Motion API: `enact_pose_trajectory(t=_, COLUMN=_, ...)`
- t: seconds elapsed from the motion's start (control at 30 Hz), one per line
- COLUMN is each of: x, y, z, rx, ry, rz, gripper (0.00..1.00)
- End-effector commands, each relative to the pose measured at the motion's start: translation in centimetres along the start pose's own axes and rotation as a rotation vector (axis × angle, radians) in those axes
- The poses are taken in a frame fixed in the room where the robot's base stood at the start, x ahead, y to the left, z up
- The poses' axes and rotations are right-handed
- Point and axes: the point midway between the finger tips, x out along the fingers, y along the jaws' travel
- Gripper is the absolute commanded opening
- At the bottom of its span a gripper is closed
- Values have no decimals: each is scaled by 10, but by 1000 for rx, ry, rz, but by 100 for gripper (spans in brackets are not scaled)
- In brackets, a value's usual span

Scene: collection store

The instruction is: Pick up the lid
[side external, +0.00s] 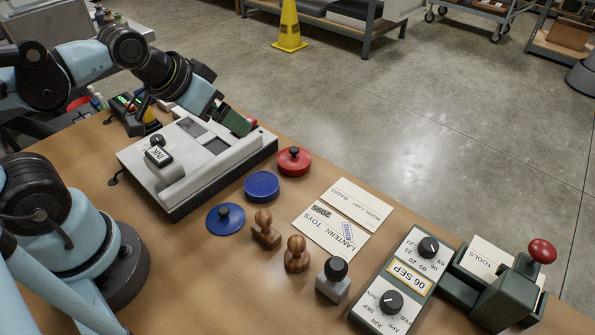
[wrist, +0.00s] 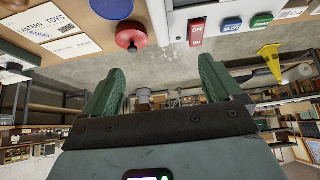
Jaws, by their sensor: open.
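A blue round lid with a dark knob (side external: 225,218) lies flat on the table, left of a flat blue round pad (side external: 261,186). A red round piece with a dark knob (side external: 294,161) sits beyond the pad. In the wrist view the red piece (wrist: 130,38) and the blue pad (wrist: 112,8) show at the top; the blue lid is not seen there. My gripper (side external: 240,121) is above the far end of the pale machine, away from the blue lid. In the wrist view its green fingers (wrist: 161,68) are apart, with nothing between them.
The pale machine (side external: 175,200) stands left of the pads. Two wooden stamps (side external: 297,254) and a grey stamp (side external: 333,281) stand nearby. Cards (side external: 331,232), a dial box (side external: 402,280) and a green press (side external: 498,297) are to the right.

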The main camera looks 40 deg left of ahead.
Motion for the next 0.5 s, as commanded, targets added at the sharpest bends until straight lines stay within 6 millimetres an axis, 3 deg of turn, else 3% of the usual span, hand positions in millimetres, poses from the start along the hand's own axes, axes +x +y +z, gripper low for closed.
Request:
enact_pose_trajectory(t=0.17, x=0, y=10, z=8, rx=-87, ry=-70, rz=16, gripper=92)
enact_pose_trajectory(t=0.5, x=-18, y=53, z=55, rx=-565, ry=-459, rz=-97, gripper=92)
